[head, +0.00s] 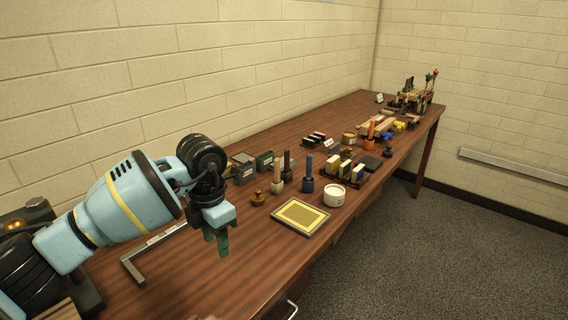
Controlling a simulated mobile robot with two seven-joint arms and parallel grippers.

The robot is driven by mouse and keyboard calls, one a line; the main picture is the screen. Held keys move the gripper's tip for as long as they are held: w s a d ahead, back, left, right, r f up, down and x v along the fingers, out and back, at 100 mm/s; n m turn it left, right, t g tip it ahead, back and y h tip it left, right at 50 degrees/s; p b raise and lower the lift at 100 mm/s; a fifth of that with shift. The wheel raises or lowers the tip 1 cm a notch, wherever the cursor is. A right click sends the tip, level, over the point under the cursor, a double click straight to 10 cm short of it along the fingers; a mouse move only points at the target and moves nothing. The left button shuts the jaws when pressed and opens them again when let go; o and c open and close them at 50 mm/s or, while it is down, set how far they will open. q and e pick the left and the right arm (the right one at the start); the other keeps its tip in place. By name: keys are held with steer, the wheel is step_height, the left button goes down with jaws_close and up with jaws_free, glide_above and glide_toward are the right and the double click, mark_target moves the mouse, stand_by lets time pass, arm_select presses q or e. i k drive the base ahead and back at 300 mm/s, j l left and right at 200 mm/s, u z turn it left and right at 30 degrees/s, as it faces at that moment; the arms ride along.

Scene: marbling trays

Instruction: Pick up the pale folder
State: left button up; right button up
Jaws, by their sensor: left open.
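My left gripper (218,240) hangs over the near part of the wooden table, with its green fingers pointing down. It is open, and I see nothing between its fingers. I cannot clearly pick out a pale folder; the gripper and arm hide part of the table top. A shallow grey-rimmed tray (278,221) with a yellow and tan inside lies near the table's front edge, to the right of the gripper and apart from it. My right gripper is not in view.
A metal square (133,272) lies left of the gripper. Several blocks and racks fill the far table. Bare wood (235,275) lies in front of the gripper.

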mark_target(277, 161)
steer(key=i+l, duration=0.2)
steer(key=i, duration=0.25)
steer(key=i+l, duration=0.15)
steer(key=i, duration=0.3)
steer(key=i+l, duration=0.2)
steer(key=i, duration=0.25)
